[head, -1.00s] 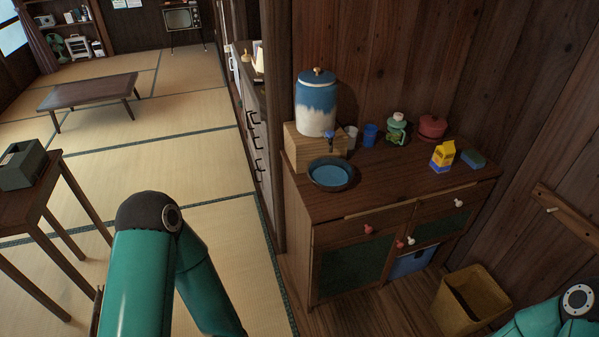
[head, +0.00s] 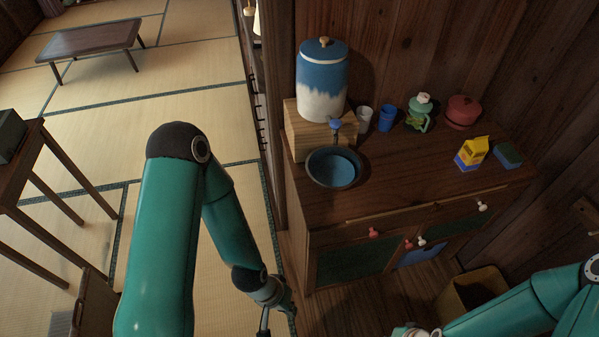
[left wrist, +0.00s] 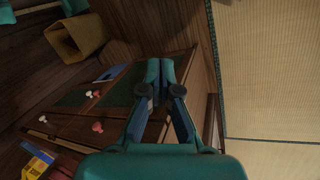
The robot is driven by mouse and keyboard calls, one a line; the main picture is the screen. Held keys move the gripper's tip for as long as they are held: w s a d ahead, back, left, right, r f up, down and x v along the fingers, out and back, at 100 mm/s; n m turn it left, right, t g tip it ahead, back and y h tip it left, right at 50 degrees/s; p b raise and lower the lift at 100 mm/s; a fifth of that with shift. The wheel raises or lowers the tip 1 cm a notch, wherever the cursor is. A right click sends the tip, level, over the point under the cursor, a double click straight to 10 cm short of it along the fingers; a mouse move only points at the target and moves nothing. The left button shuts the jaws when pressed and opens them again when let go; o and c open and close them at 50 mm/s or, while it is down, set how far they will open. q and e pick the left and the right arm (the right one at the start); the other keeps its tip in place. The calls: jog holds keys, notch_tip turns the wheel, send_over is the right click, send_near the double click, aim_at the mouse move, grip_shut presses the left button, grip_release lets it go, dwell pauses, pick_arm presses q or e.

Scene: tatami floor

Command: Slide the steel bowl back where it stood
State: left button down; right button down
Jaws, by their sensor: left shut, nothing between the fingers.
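The steel bowl (head: 319,168), dark-rimmed with a blue inside, stands on the wooden cabinet top (head: 400,190), below the tap of the blue and white water jar (head: 322,85) and close to its front edge. My left gripper (head: 264,325) hangs low at the bottom of the head view, left of the cabinet and apart from the bowl. In the left wrist view its fingers (left wrist: 160,78) are together and empty, with the cabinet front behind them. My right gripper (head: 412,332) only just shows at the bottom edge of the head view, its fingers cut off.
The jar stands on a wooden block (head: 300,130). Right of it are a white cup (head: 365,116), a blue cup (head: 387,119), a green jar (head: 419,115), a red pot (head: 462,112), a yellow carton (head: 472,152) and a sponge (head: 508,154). The cabinet top's front middle is clear.

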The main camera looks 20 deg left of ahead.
pick_arm(q)
jog(key=w+a+f+n+t+b, duration=0.1)
jog(key=w+a+n+t+b, duration=0.25)
jog(key=w+b, duration=0.4)
jog(key=w+a+n+t+b, duration=0.3)
jog(key=w+a+t+b, duration=0.2)
jog(key=w, duration=0.5)
jog(key=w+a+r+n+t+h+b, duration=0.2)
jog(key=w+a+r+n+t+b, duration=0.35)
jog(key=a+r+t+b, duration=0.5)
jog(key=shift+w+d+r+g+b, duration=0.2)
jog(key=shift+w+d+g, duration=0.25)
jog(key=shift+w+d, duration=1.2)
jog(key=shift+w+d+r+g+b, duration=0.1)
jog(key=shift+w+d+r+g, duration=0.25)
jog(key=shift+w+d, duration=1.3)
jog(key=shift+w+d+r+g+b, duration=0.15)
jog(key=shift+w+d+g, duration=0.35)
jog(key=shift+w+d, duration=1.1)
jog(key=shift+w+a, duration=0.35)
jog(key=shift+a, duration=0.1)
jog(key=shift+f, duration=0.1)
